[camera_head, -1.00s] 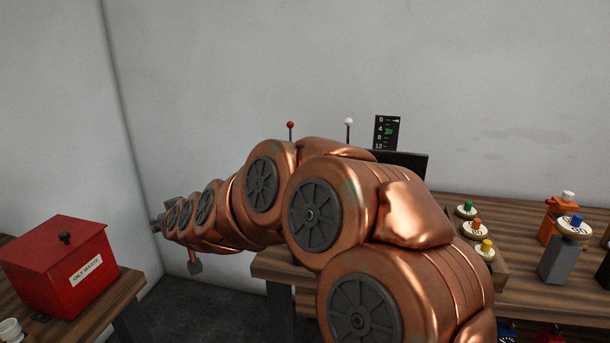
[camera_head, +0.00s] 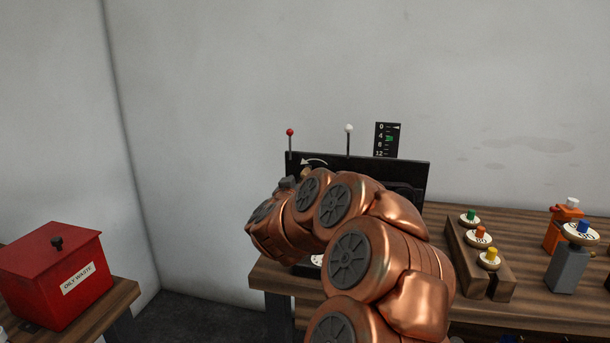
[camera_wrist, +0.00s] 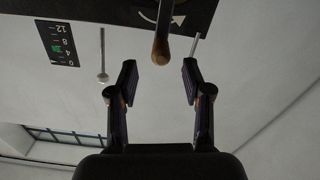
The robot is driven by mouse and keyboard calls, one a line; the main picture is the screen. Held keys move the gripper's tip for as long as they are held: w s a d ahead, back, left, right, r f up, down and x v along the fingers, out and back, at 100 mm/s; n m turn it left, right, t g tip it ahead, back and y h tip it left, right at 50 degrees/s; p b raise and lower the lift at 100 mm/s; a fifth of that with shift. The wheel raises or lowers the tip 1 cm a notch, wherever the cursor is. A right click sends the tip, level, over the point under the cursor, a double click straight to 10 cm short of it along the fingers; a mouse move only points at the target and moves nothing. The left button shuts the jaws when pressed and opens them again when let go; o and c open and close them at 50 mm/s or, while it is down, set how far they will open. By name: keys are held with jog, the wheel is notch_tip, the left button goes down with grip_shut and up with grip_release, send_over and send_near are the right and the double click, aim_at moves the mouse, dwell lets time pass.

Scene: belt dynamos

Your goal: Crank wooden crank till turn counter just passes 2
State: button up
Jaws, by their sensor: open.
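The wooden crank handle (camera_wrist: 161,48) shows in the wrist view, just beyond and between my fingertips, apart from both. My gripper (camera_wrist: 158,80) is open and empty, its two dark fingers on either side of the handle's line. The black machine panel (camera_head: 408,170) stands on the bench in the head view, mostly behind my arm, with a white curved arrow on it. The turn counter (camera_head: 387,139) is a black scale marked 0, 4, 8, 12. Its white pointer is at 0, and a green mark sits near 4.
A red-knobbed rod (camera_head: 290,142) and a white-knobbed rod (camera_head: 348,138) stand at the panel. A wooden rack (camera_head: 470,262) with coloured-knob weights stands to the right, near a grey block (camera_head: 567,268). A red oily waste bin (camera_head: 50,275) sits at left.

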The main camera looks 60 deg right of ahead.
aim_at(304, 177)
jog(key=shift+p+x, duration=0.55)
jog(key=shift+x, duration=2.45)
jog(key=shift+f, duration=0.1)
grip_shut()
